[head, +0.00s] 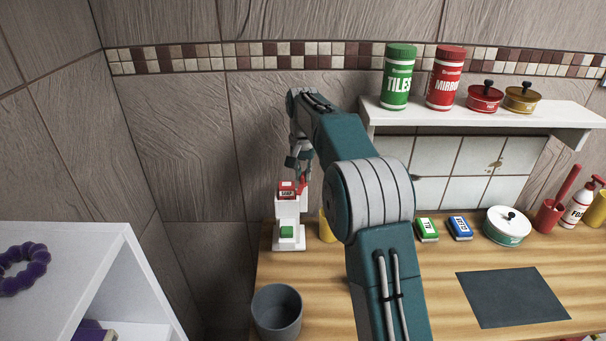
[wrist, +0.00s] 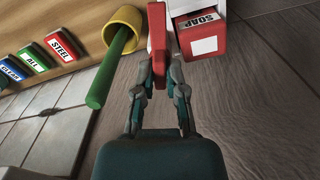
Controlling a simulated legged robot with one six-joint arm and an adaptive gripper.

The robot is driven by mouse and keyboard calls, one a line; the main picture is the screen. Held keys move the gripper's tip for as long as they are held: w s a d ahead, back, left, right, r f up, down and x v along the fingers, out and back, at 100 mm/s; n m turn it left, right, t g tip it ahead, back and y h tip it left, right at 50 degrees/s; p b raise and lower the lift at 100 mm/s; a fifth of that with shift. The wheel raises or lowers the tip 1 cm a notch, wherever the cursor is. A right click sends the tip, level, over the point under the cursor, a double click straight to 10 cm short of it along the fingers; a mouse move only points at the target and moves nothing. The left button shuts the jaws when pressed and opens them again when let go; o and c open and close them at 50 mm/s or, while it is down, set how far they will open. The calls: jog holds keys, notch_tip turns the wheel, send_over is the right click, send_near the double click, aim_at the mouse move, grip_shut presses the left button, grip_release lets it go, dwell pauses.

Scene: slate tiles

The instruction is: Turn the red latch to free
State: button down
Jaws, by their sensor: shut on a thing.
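The red latch (wrist: 157,36) shows in the wrist view as a flat red bar between my fingertips, running up out of the frame. My gripper (wrist: 160,78) is shut on its near end. In the head view the latch (head: 302,185) is a small red piece at the top of a white dispenser (head: 289,208), and my gripper (head: 299,168) reaches down to it from above. The dispenser holds a red soap box (wrist: 202,32) beside the latch, with a green block (head: 287,231) lower down. My fingers partly hide the latch in the head view.
A yellow cup (wrist: 124,22) with a green-handled tool (wrist: 108,72) stands close beside the dispenser. Small boxes (head: 427,229) and a white tin (head: 507,226) sit farther right. A grey cup (head: 277,312) stands in front. A loaded shelf (head: 480,114) projects at right.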

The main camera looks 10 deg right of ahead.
jog(key=shift+w+n, duration=0.15)
jog(key=shift+n, duration=1.45)
jog(key=c, duration=0.7)
grip_release()
notch_tip(320, 180, up, 12)
jog(key=shift+a, duration=0.1)
